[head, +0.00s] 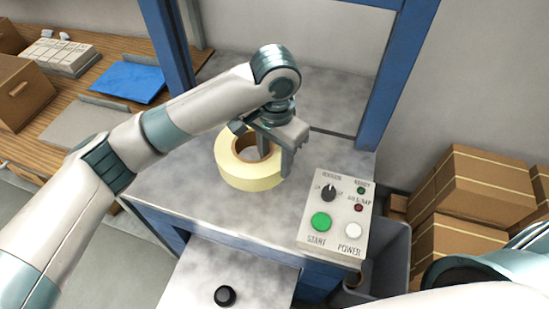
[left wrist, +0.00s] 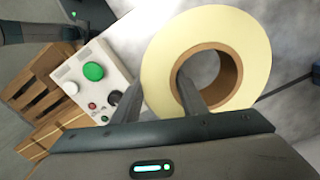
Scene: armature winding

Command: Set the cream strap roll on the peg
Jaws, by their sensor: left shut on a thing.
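The cream strap roll (head: 236,174) has a brown core and lies flat over the grey machine top; I cannot tell whether it touches. It also shows in the left wrist view (left wrist: 160,70). My left gripper (head: 275,150) is shut on the roll's wall. In the left wrist view one finger is inside the core and the other is outside the rim. I cannot make out a peg for certain; a black round knob (head: 225,296) stands on the pale lower plate. My right gripper is not in view; part of my right arm shows at the lower right.
A control box (head: 338,215) with green and white buttons stands right of the roll. Blue frame posts (head: 397,70) rise behind. A grey bin (head: 388,262) and cardboard boxes (head: 470,195) are at right. A wooden bench (head: 30,150) with a blue tray (head: 122,80) is at left.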

